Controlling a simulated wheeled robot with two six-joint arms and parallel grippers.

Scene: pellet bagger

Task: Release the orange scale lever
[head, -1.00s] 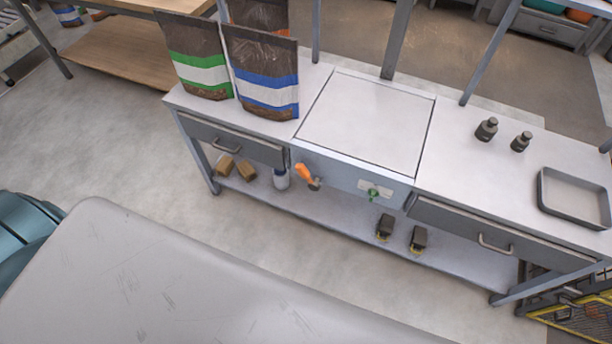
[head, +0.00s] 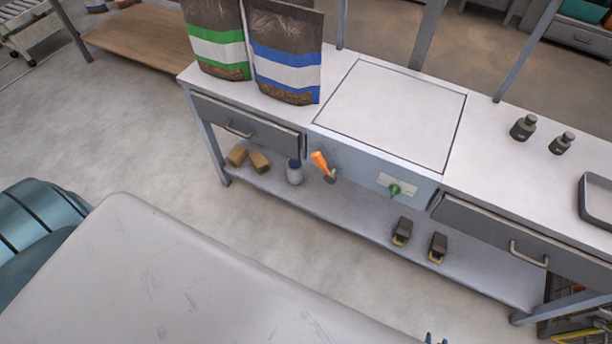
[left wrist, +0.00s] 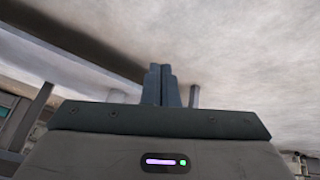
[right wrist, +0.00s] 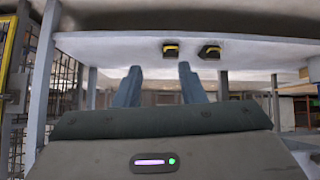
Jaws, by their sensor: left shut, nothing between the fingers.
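The orange scale lever (head: 320,162) sits on the front panel of the scale bench, left of a green knob (head: 395,189), its orange handle tilted up to the left. No gripper touches it. My right gripper (head: 435,340) just enters the bottom edge of the head view, well in front of the bench. In the right wrist view my right gripper (right wrist: 157,85) has its fingers apart with nothing between them. My left gripper is outside the head view. In the left wrist view my left gripper (left wrist: 161,85) has its fingers together, empty.
The bench holds a flat scale plate (head: 390,110), a green-striped bag (head: 218,48), a blue-striped bag (head: 285,68), two dark weights and a tray (head: 597,212).

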